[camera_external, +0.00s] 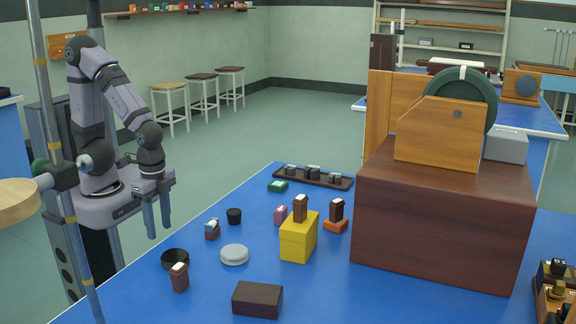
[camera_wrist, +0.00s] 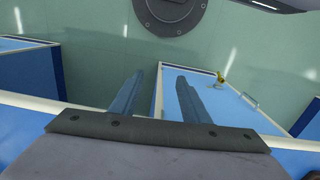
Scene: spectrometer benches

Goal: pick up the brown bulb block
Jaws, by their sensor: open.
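Three brown blocks with pale tops show in the external view, and I cannot tell which is the bulb block. One (camera_external: 180,279) stands on the blue bench at the front left. Another brown block (camera_external: 300,210) stands on a yellow block (camera_external: 297,240), and a third brown block (camera_external: 336,212) is on an orange base (camera_external: 336,225). My gripper (camera_external: 157,220) is open and empty, fingers pointing down, at the left, above and apart from the blocks. In the wrist view my two blue fingers (camera_wrist: 160,78) are spread, with no block in sight.
A dark brown box (camera_external: 257,299), a white round dish (camera_external: 235,254), a black ring (camera_external: 175,259), a black cup (camera_external: 234,216) and a small blue-topped block (camera_external: 212,229) crowd the bench (camera_external: 130,300). A large wooden box (camera_external: 440,220) fills the right. A metal stand pole (camera_external: 65,160) rises at left.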

